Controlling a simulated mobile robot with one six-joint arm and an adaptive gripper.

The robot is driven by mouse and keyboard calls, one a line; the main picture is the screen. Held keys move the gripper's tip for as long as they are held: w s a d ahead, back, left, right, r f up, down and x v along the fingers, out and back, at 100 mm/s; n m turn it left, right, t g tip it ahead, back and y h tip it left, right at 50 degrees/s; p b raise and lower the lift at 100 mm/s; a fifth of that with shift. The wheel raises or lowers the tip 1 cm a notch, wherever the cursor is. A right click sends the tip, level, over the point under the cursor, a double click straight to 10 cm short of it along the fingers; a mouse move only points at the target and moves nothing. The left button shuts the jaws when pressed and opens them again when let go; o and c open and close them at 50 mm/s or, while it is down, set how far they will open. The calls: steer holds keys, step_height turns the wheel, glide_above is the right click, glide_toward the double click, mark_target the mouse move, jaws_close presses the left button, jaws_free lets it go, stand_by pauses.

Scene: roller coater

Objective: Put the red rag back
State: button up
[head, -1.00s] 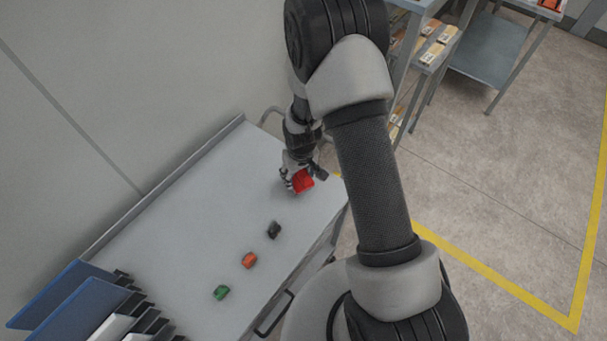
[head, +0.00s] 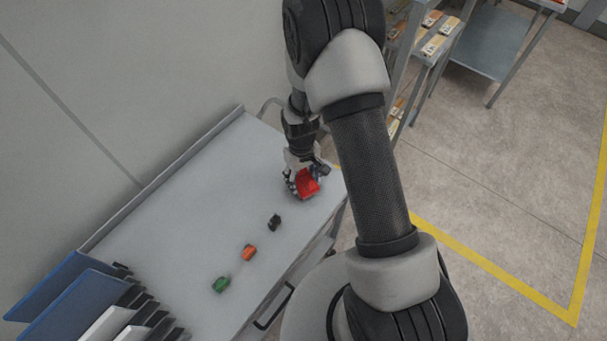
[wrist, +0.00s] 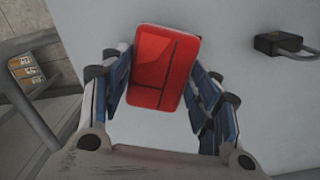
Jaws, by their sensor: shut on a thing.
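The red rag (head: 308,183) is in my gripper (head: 303,187) at the far right end of the grey worktop (head: 180,225) in the head view. In the wrist view the red rag (wrist: 163,68) looks like a flat, rounded red block with dark lines across its face. The blue-lined fingers of my gripper (wrist: 160,80) stand on both sides of it. I cannot tell whether the rag touches the worktop. The fingers hide part of it in the head view.
A black padlock (head: 274,222), an orange padlock (head: 249,252) and a green padlock (head: 220,285) lie in a row on the worktop. The black padlock (wrist: 280,43) also shows in the wrist view. Blue folders (head: 70,300) stand at the near left. A shelf rack (head: 440,45) stands beyond the worktop's end.

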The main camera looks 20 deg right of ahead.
steer(key=shift+f, duration=0.75)
steer(key=shift+f+b, duration=0.4)
steer(key=shift+b, duration=0.2)
steer(key=o, duration=1.3)
steer(key=r, duration=1.2)
steer(key=shift+w+a, duration=0.15)
steer(key=shift+w, duration=0.05)
